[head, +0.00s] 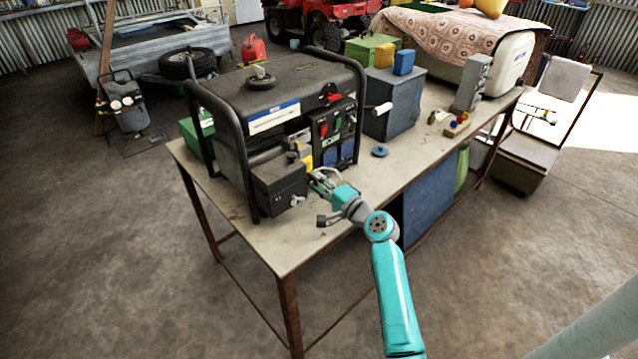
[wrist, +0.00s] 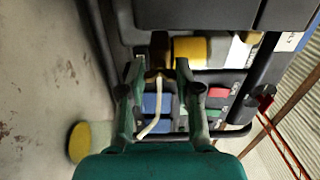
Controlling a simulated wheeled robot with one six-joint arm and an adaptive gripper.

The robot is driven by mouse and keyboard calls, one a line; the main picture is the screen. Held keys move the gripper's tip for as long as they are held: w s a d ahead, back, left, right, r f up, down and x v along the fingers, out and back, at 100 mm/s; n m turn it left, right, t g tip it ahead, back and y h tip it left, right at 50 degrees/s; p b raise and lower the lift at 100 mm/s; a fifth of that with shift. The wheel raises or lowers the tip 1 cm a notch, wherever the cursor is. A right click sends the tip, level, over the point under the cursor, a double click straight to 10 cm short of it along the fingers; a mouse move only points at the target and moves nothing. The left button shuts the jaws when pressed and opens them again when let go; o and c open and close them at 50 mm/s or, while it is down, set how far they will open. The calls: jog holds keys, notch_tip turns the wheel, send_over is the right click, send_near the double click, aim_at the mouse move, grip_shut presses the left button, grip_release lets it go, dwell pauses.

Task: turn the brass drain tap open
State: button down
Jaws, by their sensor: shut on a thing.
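My gripper (head: 316,174) is at the near lower front of the black generator (head: 270,95), which stands on the workbench. In the wrist view my gripper (wrist: 159,66) has its two fingers on either side of a small dark brass-brown piece (wrist: 159,46), which looks like the drain tap, and is shut on it. The fingers hide part of it, and its turn angle cannot be made out. In the head view the gripper hides the tap.
The workbench (head: 235,232) has bare room near its front edge. A blue-grey box (head: 395,108) stands right of the generator, with a small blue disc (head: 380,151) in front. The generator's black tube frame (head: 222,150) rises close to my gripper. A pale curved strip (wrist: 152,112) shows between the fingers.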

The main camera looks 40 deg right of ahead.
jog(key=c, duration=0.8)
grip_release()
jog(key=s, duration=1.2)
jog(key=shift+d, duration=0.2)
